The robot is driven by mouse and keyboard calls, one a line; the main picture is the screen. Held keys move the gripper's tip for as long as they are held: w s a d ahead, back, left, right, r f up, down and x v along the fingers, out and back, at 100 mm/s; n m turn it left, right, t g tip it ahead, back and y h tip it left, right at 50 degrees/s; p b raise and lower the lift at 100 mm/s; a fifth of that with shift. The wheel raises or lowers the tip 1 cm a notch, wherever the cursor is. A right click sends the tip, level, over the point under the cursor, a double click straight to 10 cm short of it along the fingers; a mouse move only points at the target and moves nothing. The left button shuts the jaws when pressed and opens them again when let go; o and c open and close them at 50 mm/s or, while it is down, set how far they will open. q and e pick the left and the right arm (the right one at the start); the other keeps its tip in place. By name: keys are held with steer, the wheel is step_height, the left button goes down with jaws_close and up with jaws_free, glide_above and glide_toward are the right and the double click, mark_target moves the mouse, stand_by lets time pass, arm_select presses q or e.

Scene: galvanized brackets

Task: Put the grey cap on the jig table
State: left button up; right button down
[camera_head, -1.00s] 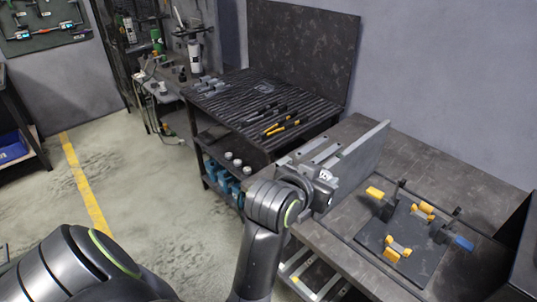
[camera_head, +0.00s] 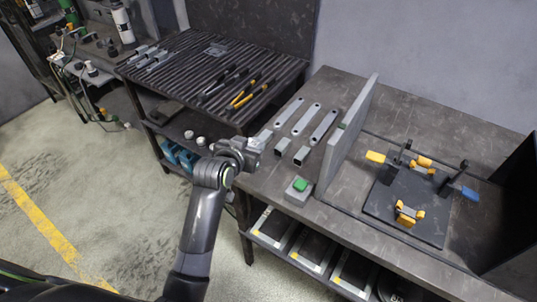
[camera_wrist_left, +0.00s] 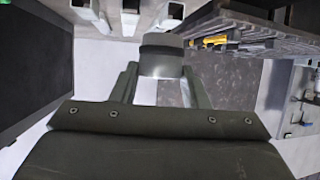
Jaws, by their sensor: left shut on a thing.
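My left gripper (camera_head: 264,138) is at the left edge of the jig table (camera_head: 410,117), near the gap beside the slatted bench. In the left wrist view its fingers (camera_wrist_left: 160,88) are shut on the grey cap (camera_wrist_left: 162,56), a short round cylinder. In the head view the cap is too small to tell from the gripper. The jig table is dark and carries a black fixture plate (camera_head: 385,203) with yellow clamps and a blue handle. My right gripper is not in view.
An upright grey panel (camera_head: 345,135) stands on the jig table. Left of it lie flat grey bars (camera_head: 323,126), short square tubes (camera_head: 301,155) and a green button box (camera_head: 299,190). The slatted bench (camera_head: 185,75) holds yellow-handled tools (camera_head: 245,97).

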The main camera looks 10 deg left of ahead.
arm_select(q)
steer(key=shift+a+f, duration=0.1)
steer(key=shift+f, duration=3.5)
steer(key=o, duration=1)
steer(key=shift+r, duration=0.2)
steer(key=v, duration=1.2)
